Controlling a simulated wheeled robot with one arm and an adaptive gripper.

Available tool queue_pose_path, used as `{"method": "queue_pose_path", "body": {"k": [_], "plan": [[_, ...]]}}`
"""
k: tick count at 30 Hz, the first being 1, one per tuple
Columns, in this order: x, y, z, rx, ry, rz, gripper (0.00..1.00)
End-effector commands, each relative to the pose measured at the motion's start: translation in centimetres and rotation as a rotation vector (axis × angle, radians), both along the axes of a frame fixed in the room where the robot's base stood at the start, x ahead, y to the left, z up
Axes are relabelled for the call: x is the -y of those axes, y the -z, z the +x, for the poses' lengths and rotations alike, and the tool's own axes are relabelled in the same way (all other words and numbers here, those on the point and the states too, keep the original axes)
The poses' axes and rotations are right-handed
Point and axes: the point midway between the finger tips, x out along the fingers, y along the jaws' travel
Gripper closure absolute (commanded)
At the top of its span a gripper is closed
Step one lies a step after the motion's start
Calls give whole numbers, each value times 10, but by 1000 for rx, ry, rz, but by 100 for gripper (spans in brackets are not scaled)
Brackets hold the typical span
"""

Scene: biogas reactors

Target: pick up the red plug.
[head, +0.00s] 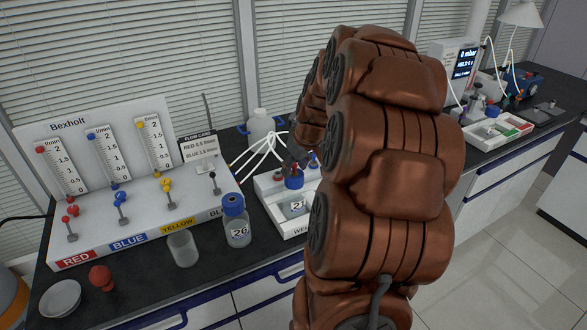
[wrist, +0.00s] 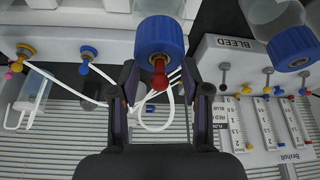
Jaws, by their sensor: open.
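The same red piece (head: 278,176) is small in the head view, behind bottle 21 (head: 298,205) on a white tray. My gripper (wrist: 160,80) is open and empty, with one finger to each side of the red plug. I cannot tell its exact height over it. In the head view my gripper (head: 295,155) is mostly hidden behind my arm. Another red rounded piece (head: 101,277) stands on the front left of the bench.
A white flowmeter panel (head: 130,205) with coloured knobs stands left. Bottle 26 (head: 235,222), a clear beaker (head: 183,249) and a white dish (head: 61,299) stand before it. White tubes (wrist: 60,82) run close to my fingers. Blue (wrist: 87,52) and yellow (wrist: 25,50) fittings are nearby.

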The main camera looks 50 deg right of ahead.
Motion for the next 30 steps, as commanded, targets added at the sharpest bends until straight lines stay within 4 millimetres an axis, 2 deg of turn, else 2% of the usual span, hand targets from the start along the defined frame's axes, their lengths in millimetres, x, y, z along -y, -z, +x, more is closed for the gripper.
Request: {"method": "queue_pose_path", "body": {"k": [5, 18, 30], "plan": [[0, 0, 0, 2, 0, -1, 54], [0, -1, 0, 2, 0, -1, 100], [0, -1, 0, 2, 0, -1, 100]]}}
